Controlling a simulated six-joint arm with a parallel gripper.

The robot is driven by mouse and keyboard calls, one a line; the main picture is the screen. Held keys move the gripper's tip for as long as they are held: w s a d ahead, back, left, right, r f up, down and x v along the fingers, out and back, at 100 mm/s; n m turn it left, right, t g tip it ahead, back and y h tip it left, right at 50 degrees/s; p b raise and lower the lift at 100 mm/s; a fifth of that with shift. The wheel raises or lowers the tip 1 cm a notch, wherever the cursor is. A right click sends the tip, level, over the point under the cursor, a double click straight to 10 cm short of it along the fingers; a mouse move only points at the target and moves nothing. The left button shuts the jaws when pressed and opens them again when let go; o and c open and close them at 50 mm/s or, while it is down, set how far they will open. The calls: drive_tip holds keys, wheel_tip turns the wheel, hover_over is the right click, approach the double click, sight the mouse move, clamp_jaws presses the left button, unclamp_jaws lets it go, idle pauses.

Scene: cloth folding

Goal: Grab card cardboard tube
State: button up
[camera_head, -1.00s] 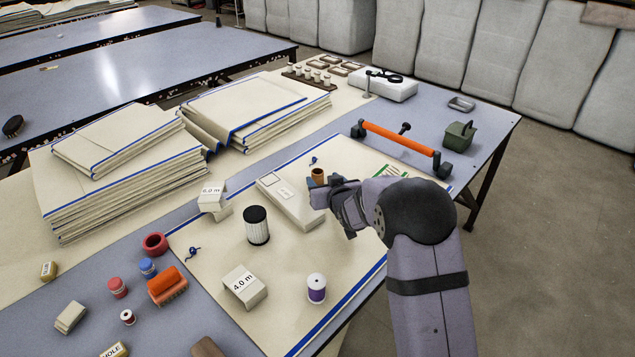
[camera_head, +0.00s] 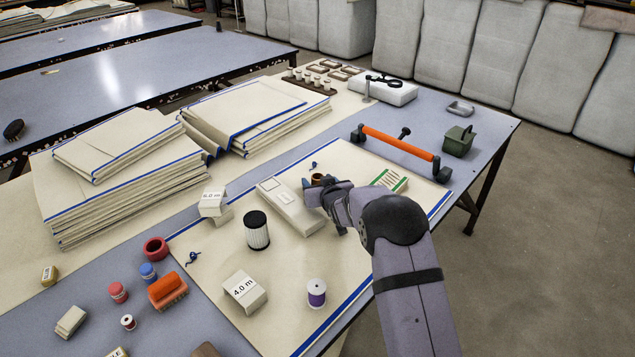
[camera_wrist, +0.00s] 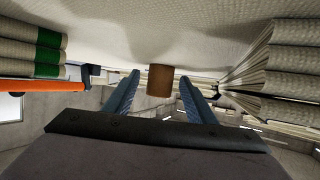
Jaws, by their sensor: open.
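The cardboard tube (camera_head: 317,178) is a small brown cylinder standing on the cream cloth. Most of it is hidden behind my gripper in the head view. In the wrist view the cardboard tube (camera_wrist: 160,80) shows between the two blue fingers, toward their tips. My gripper (camera_head: 318,190) is low over the cloth, right at the tube. In the wrist view my gripper (camera_wrist: 160,88) is open, with a gap visible on each side of the tube. Neither finger looks to be touching it.
A flat pale box (camera_head: 289,206) lies just left of the gripper. A green-striped stack (camera_head: 390,180) lies to the right. An orange-handled bar (camera_head: 398,143) is behind. A black-topped cylinder (camera_head: 256,230) and purple spool (camera_head: 316,292) stand nearer. Bare cloth lies in front.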

drive_tip(key=shift+w+a+f, duration=0.1)
drive_tip(key=shift+w+f, duration=0.1)
drive_tip(key=shift+w, duration=0.25)
drive_tip(key=c, duration=1.1)
